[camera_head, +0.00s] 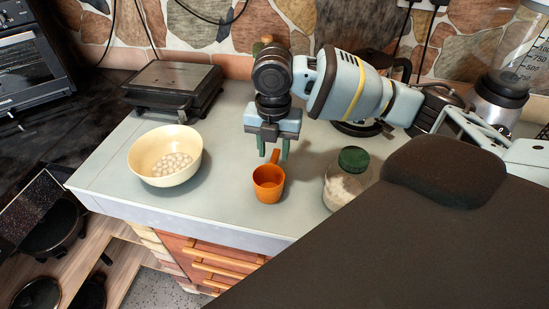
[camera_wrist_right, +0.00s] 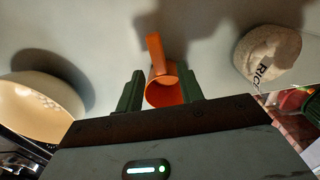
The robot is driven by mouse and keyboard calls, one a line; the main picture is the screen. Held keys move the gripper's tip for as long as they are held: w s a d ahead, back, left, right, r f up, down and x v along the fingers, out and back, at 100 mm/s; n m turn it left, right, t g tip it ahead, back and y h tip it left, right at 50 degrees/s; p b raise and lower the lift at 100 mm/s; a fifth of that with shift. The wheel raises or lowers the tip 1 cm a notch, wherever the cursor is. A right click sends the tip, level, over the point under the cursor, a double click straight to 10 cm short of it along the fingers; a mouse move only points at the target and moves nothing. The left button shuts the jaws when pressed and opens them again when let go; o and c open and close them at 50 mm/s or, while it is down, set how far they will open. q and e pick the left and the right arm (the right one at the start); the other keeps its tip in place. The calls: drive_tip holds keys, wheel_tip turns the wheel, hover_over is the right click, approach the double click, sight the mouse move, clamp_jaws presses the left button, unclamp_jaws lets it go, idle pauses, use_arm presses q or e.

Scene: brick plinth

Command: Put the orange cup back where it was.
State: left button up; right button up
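The orange cup (camera_head: 268,184) stands upright on the pale counter (camera_head: 225,180), its handle pointing to the back. In the right wrist view the cup (camera_wrist_right: 162,88) shows between the two green fingers. My right gripper (camera_head: 274,152) points down just behind and above the cup, near its handle. Its fingers (camera_wrist_right: 160,90) are apart and do not hold the cup. I cannot tell how far the fingertips are above the counter. My left gripper is not in view.
A cream bowl of white round pieces (camera_head: 145,165) stands left of the cup. A green-lidded jar (camera_head: 343,188) stands close on its right. A closed grill (camera_head: 174,84) sits at the back left, a blender (camera_head: 503,92) at the back right. Counter between bowl and cup is clear.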

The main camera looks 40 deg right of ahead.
sight(273, 160)
wheel_tip(273, 160, up, 8)
drive_tip(key=shift+f, duration=0.1)
idle(0.4)
